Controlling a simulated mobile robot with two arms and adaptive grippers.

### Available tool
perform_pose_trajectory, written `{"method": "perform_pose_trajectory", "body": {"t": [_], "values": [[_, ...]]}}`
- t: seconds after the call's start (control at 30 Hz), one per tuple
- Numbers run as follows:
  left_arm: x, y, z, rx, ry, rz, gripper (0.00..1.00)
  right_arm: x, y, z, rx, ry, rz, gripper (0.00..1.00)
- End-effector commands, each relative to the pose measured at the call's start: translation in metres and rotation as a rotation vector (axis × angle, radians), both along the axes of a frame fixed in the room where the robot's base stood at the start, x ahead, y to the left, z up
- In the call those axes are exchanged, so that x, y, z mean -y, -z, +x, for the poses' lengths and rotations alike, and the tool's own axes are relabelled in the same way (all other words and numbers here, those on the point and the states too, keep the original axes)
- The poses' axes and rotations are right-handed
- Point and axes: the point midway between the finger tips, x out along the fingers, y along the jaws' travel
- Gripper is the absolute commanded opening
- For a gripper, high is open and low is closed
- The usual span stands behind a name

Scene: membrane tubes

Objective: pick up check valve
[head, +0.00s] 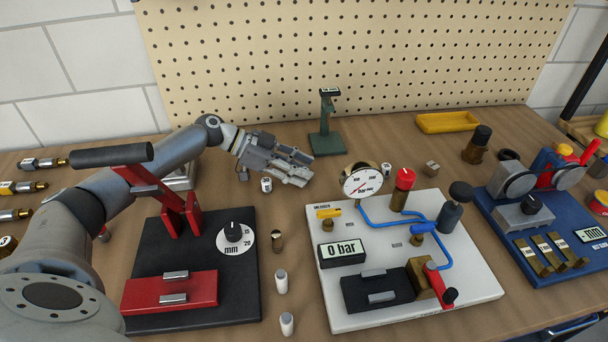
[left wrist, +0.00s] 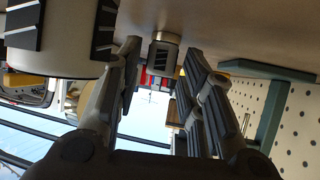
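My left gripper (head: 300,168) is low over the back middle of the table, pointing right. In the left wrist view its fingers (left wrist: 165,100) are spread with nothing between them. A small metal cylinder with a dark-marked label (left wrist: 163,58) stands beyond the fingertips there. It seems to be the small cylinder behind the gauge in the head view (head: 387,169). A similar pale cylinder (head: 266,185) stands beside the gripper and looks large in the left wrist view (left wrist: 62,38). I cannot tell for certain which piece is the check valve. My right gripper is not in view.
A green stand (head: 327,143) rises behind the gripper. The white pressure board (head: 470,285) with its gauge (head: 362,183) lies at front right. The black-based red press (head: 245,285) is at front left. A yellow tray (head: 447,122) sits at the back.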

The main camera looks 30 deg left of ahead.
Motion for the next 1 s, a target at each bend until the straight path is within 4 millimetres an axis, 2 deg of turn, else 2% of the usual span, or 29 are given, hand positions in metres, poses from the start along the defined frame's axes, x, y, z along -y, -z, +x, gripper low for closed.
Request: {"method": "perform_pose_trajectory", "body": {"t": [0.03, 0.2, 0.53, 0.67, 0.8, 1.0], "values": [[0.0, 0.0, 0.0, 0.0, 0.0, 0.0, 0.25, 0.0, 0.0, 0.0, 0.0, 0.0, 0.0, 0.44], [0.0, 0.0, 0.0, 0.0, 0.0, 0.0, 0.06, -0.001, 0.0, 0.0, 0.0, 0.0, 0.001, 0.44], [0.0, -0.006, 0.0, 0.002, 0.001, 0.0, 0.06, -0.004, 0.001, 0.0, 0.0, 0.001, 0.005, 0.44], [0.0, -0.026, 0.0, 0.005, 0.002, 0.001, 0.06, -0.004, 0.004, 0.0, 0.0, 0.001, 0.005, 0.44], [0.0, -0.056, 0.0, 0.006, 0.001, 0.001, 0.06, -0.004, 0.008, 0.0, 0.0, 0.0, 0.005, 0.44], [0.0, -0.09, 0.0, 0.003, 0.001, -0.001, 0.06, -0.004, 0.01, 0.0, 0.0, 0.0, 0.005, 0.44]]}}
